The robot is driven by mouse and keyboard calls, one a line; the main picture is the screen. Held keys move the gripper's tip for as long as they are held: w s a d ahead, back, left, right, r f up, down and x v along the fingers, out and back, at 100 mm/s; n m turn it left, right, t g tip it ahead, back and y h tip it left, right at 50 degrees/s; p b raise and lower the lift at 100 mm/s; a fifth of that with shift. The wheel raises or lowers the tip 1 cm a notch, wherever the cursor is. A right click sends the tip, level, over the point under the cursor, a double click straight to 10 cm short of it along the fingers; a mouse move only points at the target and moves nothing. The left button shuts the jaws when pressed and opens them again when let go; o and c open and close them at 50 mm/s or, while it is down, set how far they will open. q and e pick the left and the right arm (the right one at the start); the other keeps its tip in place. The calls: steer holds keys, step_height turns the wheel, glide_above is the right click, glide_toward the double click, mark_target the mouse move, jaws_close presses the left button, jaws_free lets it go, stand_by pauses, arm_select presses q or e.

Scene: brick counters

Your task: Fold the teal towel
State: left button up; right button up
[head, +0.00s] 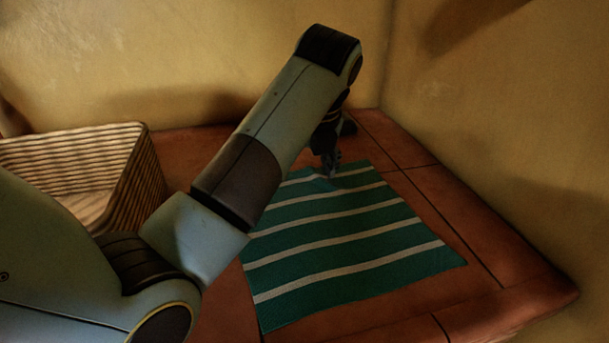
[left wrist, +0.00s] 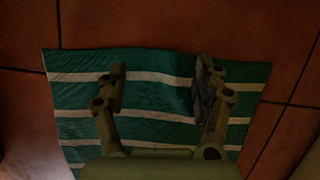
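The teal towel (head: 345,238) with white stripes lies spread out on the tiled counter. My left arm crosses in front of its left side in the head view, hiding part of it. My left gripper (head: 331,168) points down at the towel's far edge. In the left wrist view the towel (left wrist: 155,98) shows under the gripper (left wrist: 160,78), whose two fingers are wide apart. A slight ridge in the cloth shows between them. Whether the fingertips touch the cloth I cannot tell. My right gripper is not in view.
A wicker basket (head: 140,175) stands on the counter at the left, beside my arm. Walls rise behind and to the right of the counter. Bare red tiles (head: 440,195) lie right of the towel, and the counter's front right edge (head: 575,292) is near.

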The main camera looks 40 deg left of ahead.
arm_select(q)
steer(key=shift+s+f, duration=0.15)
steer(key=shift+f, duration=0.1)
steer(key=c, duration=0.6)
steer(key=shift+r, duration=0.1)
jaws_close()
